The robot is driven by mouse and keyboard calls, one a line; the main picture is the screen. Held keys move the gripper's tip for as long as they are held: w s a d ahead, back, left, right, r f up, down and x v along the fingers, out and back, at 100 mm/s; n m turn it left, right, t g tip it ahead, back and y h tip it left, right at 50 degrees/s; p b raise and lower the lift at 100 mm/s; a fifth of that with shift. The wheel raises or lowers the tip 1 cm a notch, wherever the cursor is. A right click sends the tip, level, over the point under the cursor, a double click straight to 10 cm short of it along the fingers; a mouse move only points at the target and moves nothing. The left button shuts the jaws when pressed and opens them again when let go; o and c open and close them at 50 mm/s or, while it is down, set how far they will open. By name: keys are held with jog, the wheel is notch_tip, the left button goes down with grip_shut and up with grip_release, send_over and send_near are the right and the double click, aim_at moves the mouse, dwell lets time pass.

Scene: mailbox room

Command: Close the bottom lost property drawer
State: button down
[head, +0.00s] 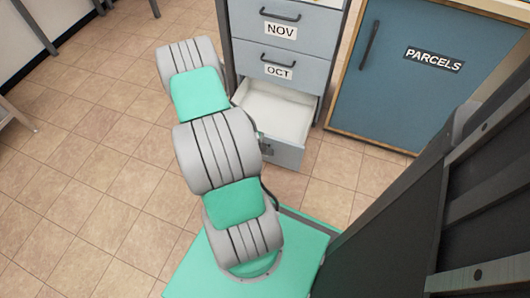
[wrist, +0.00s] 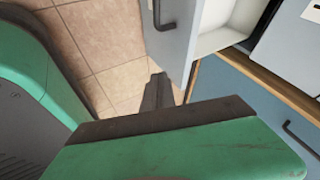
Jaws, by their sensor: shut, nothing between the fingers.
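The bottom drawer (head: 278,108) is pulled out from the grey cabinet below the drawer marked OCT. Its white inside looks empty. Its grey-blue front panel (head: 289,156) faces the open floor, and my arm hides its left part. In the wrist view the front panel (wrist: 180,42) shows with its dark handle (wrist: 165,14). My gripper (wrist: 158,80) is shut and empty. Its dark fingertips are close to the lower edge of the front panel in that view; I cannot tell if they touch it. In the head view my arm hides the gripper.
The NOV drawer (head: 280,34) and OCT drawer (head: 278,66) above are shut. A blue PARCELS cupboard door (head: 405,95) in a wooden frame stands to the right, shut. Tiled floor (head: 100,150) to the left is clear.

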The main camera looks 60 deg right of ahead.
aim_at(284, 148)
jog(key=shift+s+d+f+b, duration=0.2)
jog(key=shift+d+f+b, duration=0.4)
jog(key=shift+d, duration=0.5)
jog(key=shift+s+d+f+b, duration=0.3)
jog(key=shift+d+f, duration=0.45)
jog(key=shift+d, duration=0.3)
jog(key=shift+s+d+f+b, duration=0.15)
jog(key=shift+d+f+b, duration=0.5)
jog(key=shift+d, duration=0.45)
